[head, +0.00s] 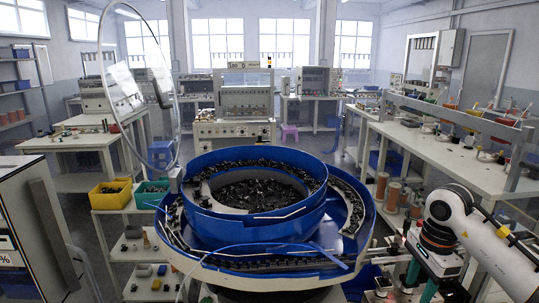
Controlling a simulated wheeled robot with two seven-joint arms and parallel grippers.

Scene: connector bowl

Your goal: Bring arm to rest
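My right arm comes in from the lower right, white with a black wrist. My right gripper (422,272) points down beside the right side of the blue feeder bowl (215,218). Its fingertips are small and partly lost among things at the lower edge, so I cannot tell whether it is open or shut. I see nothing clearly held in it. The bowl holds many small black connectors (262,190). My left arm and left gripper are not in view.
A clear round cover (127,85) stands raised at the bowl's left. Yellow (110,195) and green (150,195) bins sit on a cart at left. A long white workbench (450,150) runs along the right. A grey cabinet (40,230) stands at the near left.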

